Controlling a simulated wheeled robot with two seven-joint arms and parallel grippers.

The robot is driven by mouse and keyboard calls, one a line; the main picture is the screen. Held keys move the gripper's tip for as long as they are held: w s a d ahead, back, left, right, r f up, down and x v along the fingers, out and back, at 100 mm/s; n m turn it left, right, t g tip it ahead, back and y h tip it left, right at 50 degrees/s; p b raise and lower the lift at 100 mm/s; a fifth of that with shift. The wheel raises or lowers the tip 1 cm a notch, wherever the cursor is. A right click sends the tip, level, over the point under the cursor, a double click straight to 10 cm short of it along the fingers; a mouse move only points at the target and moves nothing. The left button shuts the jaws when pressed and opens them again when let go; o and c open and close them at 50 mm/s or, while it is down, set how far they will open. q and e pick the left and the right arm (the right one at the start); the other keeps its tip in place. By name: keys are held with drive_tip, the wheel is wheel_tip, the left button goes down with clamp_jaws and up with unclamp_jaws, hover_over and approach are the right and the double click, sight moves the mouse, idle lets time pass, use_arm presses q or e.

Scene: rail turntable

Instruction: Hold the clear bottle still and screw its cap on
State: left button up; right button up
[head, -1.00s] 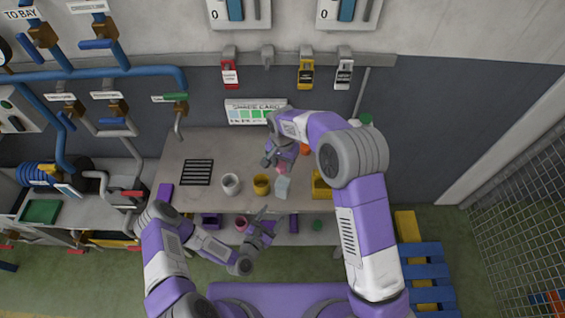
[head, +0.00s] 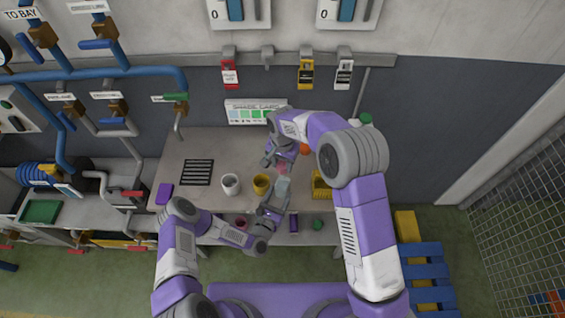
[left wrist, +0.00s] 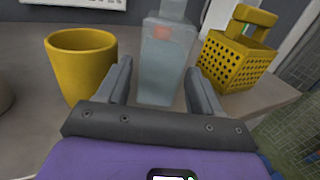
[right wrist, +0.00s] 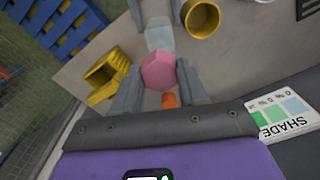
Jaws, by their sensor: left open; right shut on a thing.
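The clear bottle (head: 282,188) stands upright near the front edge of the bench. It shows pale and boxy in the left wrist view (left wrist: 163,62). My left gripper (head: 275,199) is open, with its fingers on either side of the bottle's lower body and gaps visible. My right gripper (head: 276,159) is shut on the pink cap (right wrist: 159,71), above and behind the bottle in the head view. In the right wrist view the bottle (right wrist: 160,35) shows past the cap. The bottle's mouth is hidden in the left wrist view by the frame edge.
A yellow cup (head: 261,184) stands close left of the bottle, with a white cup (head: 231,184) beyond it. A perforated yellow basket (left wrist: 236,57) is close on the right. A shade card (head: 255,112) stands at the back. The bench's left part holds a black grille (head: 196,172).

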sight(282, 165)
use_arm(q)
drive_tip(key=shift+x, duration=1.85)
drive_tip(key=c, duration=1.2)
use_arm(e)
drive_tip(key=shift+f, duration=0.1)
drive_tip(key=shift+f, duration=1.85)
